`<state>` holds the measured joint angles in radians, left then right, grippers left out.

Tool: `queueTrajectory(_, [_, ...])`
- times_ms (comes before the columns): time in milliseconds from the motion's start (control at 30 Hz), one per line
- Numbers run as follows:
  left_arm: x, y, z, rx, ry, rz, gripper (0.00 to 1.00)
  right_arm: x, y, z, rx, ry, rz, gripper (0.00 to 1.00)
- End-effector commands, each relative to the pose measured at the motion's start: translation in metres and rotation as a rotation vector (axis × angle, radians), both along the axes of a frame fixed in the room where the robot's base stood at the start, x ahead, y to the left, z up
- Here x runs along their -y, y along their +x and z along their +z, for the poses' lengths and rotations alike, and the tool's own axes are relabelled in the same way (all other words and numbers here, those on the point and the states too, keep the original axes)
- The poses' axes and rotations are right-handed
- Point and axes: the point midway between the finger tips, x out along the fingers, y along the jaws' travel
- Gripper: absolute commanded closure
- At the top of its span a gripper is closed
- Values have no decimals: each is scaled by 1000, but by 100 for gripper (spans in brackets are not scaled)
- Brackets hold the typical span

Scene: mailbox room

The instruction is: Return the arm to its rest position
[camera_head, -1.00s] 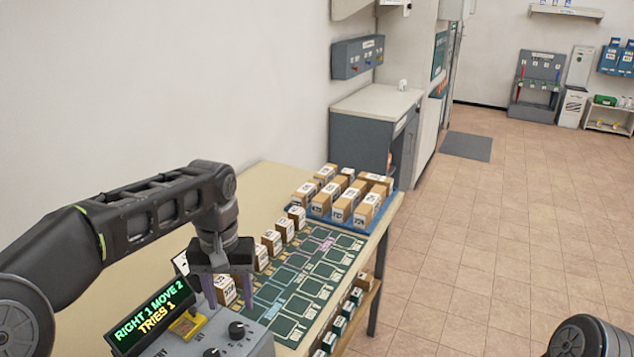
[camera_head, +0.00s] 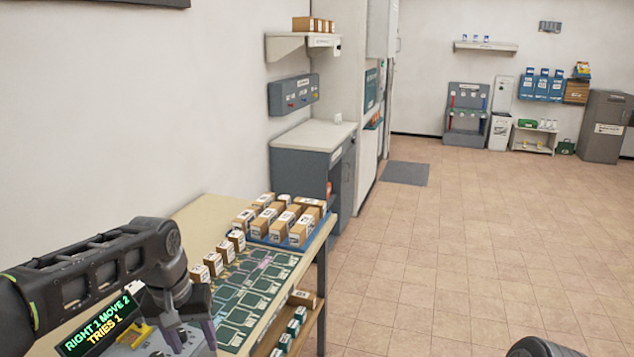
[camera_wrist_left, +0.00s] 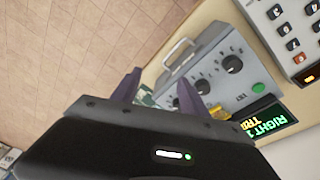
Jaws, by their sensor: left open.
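My left arm comes in from the left in the head view, bent at the elbow, with its gripper (camera_head: 191,335) low over the table (camera_head: 196,212). The gripper is open and empty, its fingers pointing down beside a grey control box (camera_head: 157,344). In the left wrist view the two fingers (camera_wrist_left: 158,92) stand apart, with the control box (camera_wrist_left: 212,75), its knobs and metal handle beyond them. The box's display reads "RIGHT 1 MOVE 2 TRIES 1". Only a dark rounded part of my right arm shows at the bottom right of the head view; its gripper is not visible.
A dark green board with outlined slots (camera_head: 244,290) lies on the table, small boxes along its left edge. A blue tray (camera_head: 318,232) of cartons stands at the far end. A shelf below holds more boxes. A grey cabinet (camera_head: 303,165) stands behind. Open tiled floor lies right.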

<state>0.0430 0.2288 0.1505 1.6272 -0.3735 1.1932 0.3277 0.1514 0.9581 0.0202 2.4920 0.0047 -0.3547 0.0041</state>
Motion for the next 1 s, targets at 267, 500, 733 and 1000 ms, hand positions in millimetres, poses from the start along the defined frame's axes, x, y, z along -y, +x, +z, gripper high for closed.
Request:
queueTrajectory(267, [37,34,-33,166,-89,-77,48,0,-1,0,-1,0,-1,64])
queueTrajectory(500, [96,38,-137,265,-216,-132,48,0,0,0,-1,0,0,64])
queueTrajectory(733, [141,-57,-293,238,-302,-68,48,0,-1,0,-1,0,-1,64])
queueTrajectory(1000, [153,-212,-380,3,-304,0,48,0,-1,0,-1,0,0,64])
